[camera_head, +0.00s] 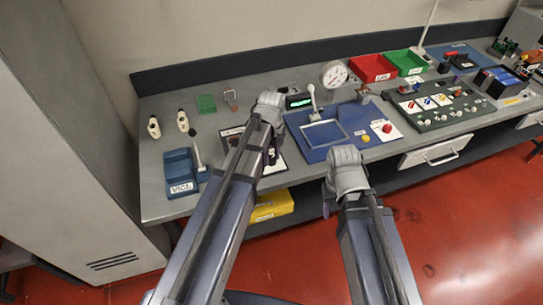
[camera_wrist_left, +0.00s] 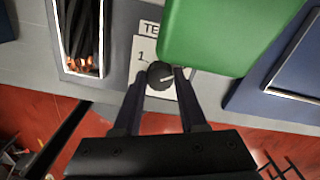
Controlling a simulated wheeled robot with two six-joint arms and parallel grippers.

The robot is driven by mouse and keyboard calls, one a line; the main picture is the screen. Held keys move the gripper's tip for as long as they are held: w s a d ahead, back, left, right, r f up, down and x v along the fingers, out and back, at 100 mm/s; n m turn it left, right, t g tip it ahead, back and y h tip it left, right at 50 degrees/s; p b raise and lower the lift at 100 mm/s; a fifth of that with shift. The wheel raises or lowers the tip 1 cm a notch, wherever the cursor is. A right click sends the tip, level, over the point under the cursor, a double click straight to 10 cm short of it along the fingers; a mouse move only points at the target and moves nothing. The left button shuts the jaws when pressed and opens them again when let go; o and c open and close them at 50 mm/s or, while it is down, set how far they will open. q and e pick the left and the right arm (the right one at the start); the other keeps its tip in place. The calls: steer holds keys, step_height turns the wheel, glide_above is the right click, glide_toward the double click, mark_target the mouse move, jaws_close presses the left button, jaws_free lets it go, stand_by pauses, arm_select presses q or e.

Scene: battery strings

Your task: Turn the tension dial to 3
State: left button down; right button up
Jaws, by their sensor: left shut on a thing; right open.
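The tension dial (camera_wrist_left: 158,70) is a small dark round knob with a pale pointer line, which points roughly to the right in the left wrist view. It sits on a white label plate (camera_wrist_left: 146,48) with "TE" and "1" readable; the other marks are covered. My left gripper (camera_wrist_left: 161,78) is shut on the dial, one finger at each side. In the head view my left arm hides the dial. My right gripper (camera_head: 345,162) is open and empty in front of the bench edge.
A tray of copper-tipped rods (camera_wrist_left: 82,40) lies left of the dial. A blue panel (camera_head: 318,153) stands right of my left arm. The bench (camera_head: 150,208) ends just before the dial, above red floor.

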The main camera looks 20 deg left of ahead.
mark_target(272, 159)
arm_select(q)
steer(key=shift+m, duration=0.4)
steer(key=shift+c, duration=2.3)
jaws_free()
steer(key=shift+r, duration=0.15)
step_height(272, 159, up, 8)
steer(key=p, duration=0.8)
steer(key=shift+f, duration=0.2)
